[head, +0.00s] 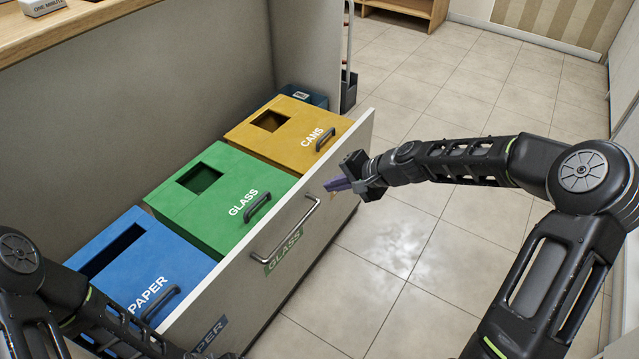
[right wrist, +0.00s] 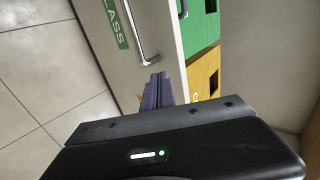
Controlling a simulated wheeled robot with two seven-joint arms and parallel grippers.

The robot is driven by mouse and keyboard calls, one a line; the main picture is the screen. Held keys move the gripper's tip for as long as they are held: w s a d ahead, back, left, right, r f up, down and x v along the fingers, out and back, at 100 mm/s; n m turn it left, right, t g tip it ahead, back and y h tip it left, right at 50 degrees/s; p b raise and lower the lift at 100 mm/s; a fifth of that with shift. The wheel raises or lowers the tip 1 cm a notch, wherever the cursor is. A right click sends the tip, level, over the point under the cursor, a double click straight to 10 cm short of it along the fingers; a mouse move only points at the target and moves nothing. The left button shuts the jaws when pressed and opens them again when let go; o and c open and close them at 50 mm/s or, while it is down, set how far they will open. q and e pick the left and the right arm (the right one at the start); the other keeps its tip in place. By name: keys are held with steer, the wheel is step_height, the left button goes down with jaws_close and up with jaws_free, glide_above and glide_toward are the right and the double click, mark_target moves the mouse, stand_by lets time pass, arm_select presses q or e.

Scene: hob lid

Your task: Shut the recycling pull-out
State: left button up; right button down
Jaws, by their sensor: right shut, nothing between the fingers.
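The recycling pull-out stands open, its pale front panel (head: 240,302) well out from the cabinet. Its bar handle (head: 286,230) is at the middle of the panel, above a green GLASS label. Inside are a blue PAPER bin (head: 135,260), a green GLASS bin (head: 225,178) and a yellow CANS bin (head: 290,115). My right gripper (head: 338,184), with purple fingers, is shut and empty at the panel's outer face, near the CANS end. The right wrist view shows its fingers (right wrist: 157,92) beside the panel (right wrist: 178,35); contact is unclear. My left gripper is out of view.
A wooden counter (head: 75,28) with a small white box (head: 42,5) is above the cabinet. A dark teal container (head: 303,95) sits behind the CANS bin. The tiled floor (head: 400,255) in front of the panel is clear.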

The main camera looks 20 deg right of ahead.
mark_target(309, 181)
steer(key=w+a, duration=0.2)
steer(key=w, duration=0.1)
steer(key=shift+a+f+b, duration=0.2)
steer(key=shift+a+b, duration=0.1)
steer(key=shift+b, duration=0.1)
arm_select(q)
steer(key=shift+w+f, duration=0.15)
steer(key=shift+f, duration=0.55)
arm_select(e)
steer(key=shift+w, duration=0.15)
steer(key=shift+w+a+r, duration=0.1)
steer(key=shift+a, duration=0.05)
